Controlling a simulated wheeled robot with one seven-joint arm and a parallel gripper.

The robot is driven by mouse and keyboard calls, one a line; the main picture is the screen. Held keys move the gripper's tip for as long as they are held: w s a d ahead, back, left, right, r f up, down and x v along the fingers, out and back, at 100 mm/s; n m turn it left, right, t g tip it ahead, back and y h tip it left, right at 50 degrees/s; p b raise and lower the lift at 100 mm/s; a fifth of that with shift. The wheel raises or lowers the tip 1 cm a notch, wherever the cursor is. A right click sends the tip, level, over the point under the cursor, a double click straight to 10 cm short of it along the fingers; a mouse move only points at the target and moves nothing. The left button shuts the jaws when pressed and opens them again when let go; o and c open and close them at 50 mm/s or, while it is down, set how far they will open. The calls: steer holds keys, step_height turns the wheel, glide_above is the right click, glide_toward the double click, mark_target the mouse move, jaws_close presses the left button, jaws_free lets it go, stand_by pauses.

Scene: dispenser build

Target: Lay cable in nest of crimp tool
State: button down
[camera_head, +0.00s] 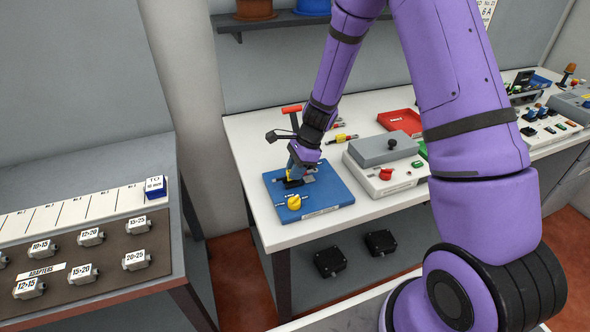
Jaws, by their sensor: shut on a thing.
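The crimp tool appears to be the blue plate (334,191) on the white bench, with a yellow knob (294,202) at its front and a red-topped lever (291,110) rising behind. My gripper (294,176) points down over the back left of this plate, close to a dark block (292,184). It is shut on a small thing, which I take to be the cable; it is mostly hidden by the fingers. The nest is also hidden by the gripper, so I cannot tell whether the cable touches it.
A grey-and-white unit with a red knob (386,174) stands right of the plate. Yellow connectors (345,138) and a red tray (401,122) lie behind. A separate table with adapters (90,237) is at left. Black boxes (330,262) sit on the lower shelf.

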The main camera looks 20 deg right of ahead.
steer(key=shift+f, duration=0.7)
stand_by(1.5)
steer(key=shift+s+f, duration=0.2)
steer(key=shift+f, duration=0.15)
stand_by(0.4)
steer(key=c, duration=1.2)
jaws_free()
steer(key=shift+c, duration=0.8)
steer(key=shift+r, duration=0.1)
